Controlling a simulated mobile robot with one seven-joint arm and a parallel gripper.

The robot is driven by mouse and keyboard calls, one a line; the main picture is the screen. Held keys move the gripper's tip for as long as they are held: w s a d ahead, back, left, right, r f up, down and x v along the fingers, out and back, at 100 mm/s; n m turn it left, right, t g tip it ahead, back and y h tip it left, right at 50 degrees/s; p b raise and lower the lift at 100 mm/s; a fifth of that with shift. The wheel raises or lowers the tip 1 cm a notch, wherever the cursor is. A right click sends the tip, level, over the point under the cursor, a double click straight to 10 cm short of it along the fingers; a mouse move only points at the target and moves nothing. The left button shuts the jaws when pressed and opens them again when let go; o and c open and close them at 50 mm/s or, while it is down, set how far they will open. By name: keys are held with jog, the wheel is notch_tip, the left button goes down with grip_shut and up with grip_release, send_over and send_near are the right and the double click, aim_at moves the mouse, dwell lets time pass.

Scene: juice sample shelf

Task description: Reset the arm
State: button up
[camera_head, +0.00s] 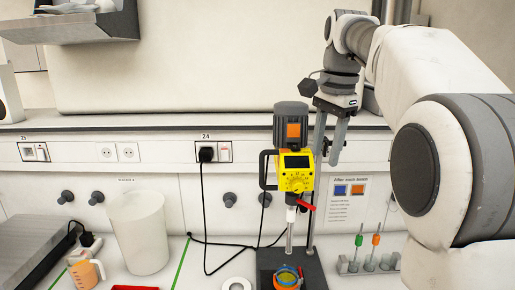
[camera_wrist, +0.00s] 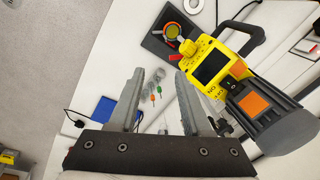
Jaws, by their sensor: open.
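My gripper (camera_head: 330,136) hangs from my arm at the right of the head view, fingers pointing down. It is behind or beside the top of the yellow stirrer (camera_head: 296,172); the exact gap is unclear. In the wrist view my gripper (camera_wrist: 158,98) shows two grey fingers spread apart with nothing between them. The yellow stirrer also shows in the wrist view (camera_wrist: 222,75), to the right of the fingers. My arm is raised above the bench.
Below the stirrer, a container (camera_head: 287,278) sits on a dark base. A white beaker (camera_head: 141,233) and an orange jug (camera_head: 86,270) stand left. A rack (camera_head: 369,264) with green and orange-topped items stands right. A black cable hangs from the wall socket (camera_head: 206,153).

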jog(key=s+f+n+t+b, duration=0.4)
jog(key=s+f+n, duration=0.8)
jog(key=s+f, duration=0.9)
jog(key=s+b, duration=0.1)
jog(key=s, duration=0.3)
jog(key=shift+a+f+h, duration=0.15)
jog(key=shift+a+h, duration=0.1)
jog(key=shift+h, duration=0.05)
